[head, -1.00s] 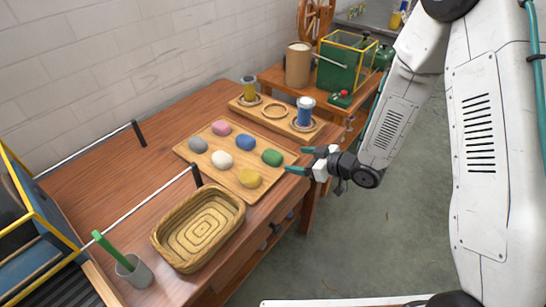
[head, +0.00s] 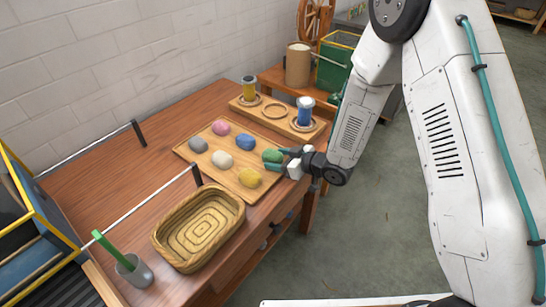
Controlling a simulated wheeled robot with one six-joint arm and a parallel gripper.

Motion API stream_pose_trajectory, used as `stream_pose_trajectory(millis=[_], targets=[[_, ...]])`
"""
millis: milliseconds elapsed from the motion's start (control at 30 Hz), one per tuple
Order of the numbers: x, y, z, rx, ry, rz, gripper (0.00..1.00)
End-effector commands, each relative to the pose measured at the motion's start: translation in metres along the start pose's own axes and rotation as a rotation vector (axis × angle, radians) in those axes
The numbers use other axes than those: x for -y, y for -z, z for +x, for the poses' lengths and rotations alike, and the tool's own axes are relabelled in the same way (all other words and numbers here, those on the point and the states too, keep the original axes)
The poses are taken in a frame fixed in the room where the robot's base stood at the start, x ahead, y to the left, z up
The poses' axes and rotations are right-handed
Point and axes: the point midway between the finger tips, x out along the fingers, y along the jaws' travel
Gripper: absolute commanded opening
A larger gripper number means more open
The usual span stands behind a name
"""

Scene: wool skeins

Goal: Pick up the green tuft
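The green tuft (head: 270,156) lies at the right end of the wooden board (head: 217,174). My gripper (head: 274,158) has come in from the right at the board's edge. Its teal fingers are apart, one on the far side and one on the near side of the green tuft. I cannot tell whether either finger touches it. The fingers hide part of the tuft's right side.
Blue (head: 245,143), yellow (head: 249,178), white (head: 222,159), grey (head: 198,145) and pink (head: 221,127) tufts share the board. A woven basket (head: 158,238) stands in front. Behind is a rack (head: 250,115) with yellow (head: 249,86) and blue (head: 305,112) spools.

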Motion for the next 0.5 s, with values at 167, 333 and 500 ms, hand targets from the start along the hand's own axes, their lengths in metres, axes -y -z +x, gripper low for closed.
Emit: stream_pose_trajectory(millis=[167, 333, 500], targets=[[-0.0002, -0.0001, -0.0004, 0.000, 0.000, 0.000, 0.27], [-0.0003, 0.0000, -0.0005, 0.000, 0.000, 0.000, 0.27], [-0.0004, 0.0016, -0.0011, -0.001, 0.000, -0.001, 0.27]])
